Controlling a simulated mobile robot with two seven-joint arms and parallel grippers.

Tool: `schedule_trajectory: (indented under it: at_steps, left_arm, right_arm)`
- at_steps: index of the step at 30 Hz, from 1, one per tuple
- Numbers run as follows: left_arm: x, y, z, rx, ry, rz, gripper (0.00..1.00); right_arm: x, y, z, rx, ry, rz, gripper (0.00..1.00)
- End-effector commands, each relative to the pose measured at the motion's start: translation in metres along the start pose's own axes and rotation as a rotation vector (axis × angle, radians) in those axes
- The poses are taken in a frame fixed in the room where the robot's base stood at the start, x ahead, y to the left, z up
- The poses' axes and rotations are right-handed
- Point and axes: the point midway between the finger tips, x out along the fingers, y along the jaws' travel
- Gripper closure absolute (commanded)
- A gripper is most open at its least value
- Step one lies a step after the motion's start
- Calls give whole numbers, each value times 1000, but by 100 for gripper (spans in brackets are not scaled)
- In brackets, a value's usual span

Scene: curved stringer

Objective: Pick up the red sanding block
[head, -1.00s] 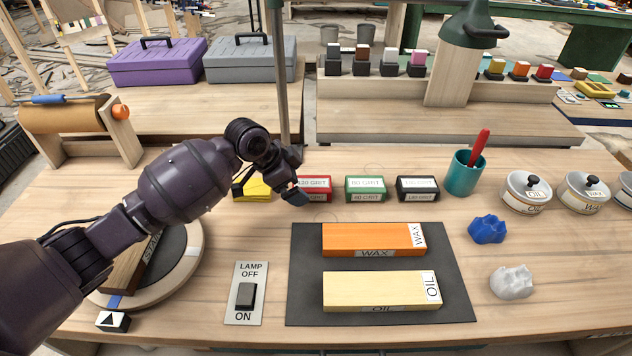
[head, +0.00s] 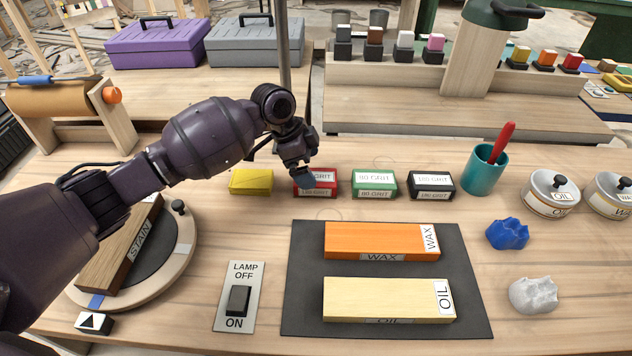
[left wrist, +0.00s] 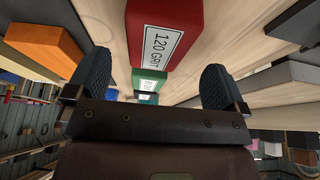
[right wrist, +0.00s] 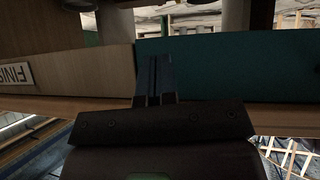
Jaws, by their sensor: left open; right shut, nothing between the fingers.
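The red sanding block (head: 328,183) sits on the workbench in the row of grit blocks, left of the green block (head: 374,184). Its label reads 120 GRIT in the left wrist view (left wrist: 165,40). My left gripper (head: 304,178) is just above and in front of the red block in the head view, hiding part of it. In the left wrist view its open fingers (left wrist: 150,88) stand on either side of the red block's line, and I cannot tell whether they touch it. My right gripper (right wrist: 158,60) is shut and empty, and shows only in its own wrist view.
A yellow block (head: 250,182) lies left of the red one, and a black block (head: 431,185) right of the green. A teal cup (head: 484,172) stands farther right. A dark mat (head: 300,300) with WAX and OIL boards lies in front. A lamp switch (head: 240,298) is front left.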

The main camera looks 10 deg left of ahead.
Motion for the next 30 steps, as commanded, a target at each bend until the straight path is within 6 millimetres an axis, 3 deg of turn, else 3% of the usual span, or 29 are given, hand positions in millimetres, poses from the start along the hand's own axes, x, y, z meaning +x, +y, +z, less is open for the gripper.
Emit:
schedule_trajectory:
  at_steps: [12, 30]
  left_arm:
    - [48, 3, 2, -1, -1, 2, 1]
    - [51, 3, 2, 0, 0, -1, 3]
  right_arm:
    - [6, -1, 12, -6, -21, -4, 100]
    - [7, -2, 6, -2, -8, -4, 100]
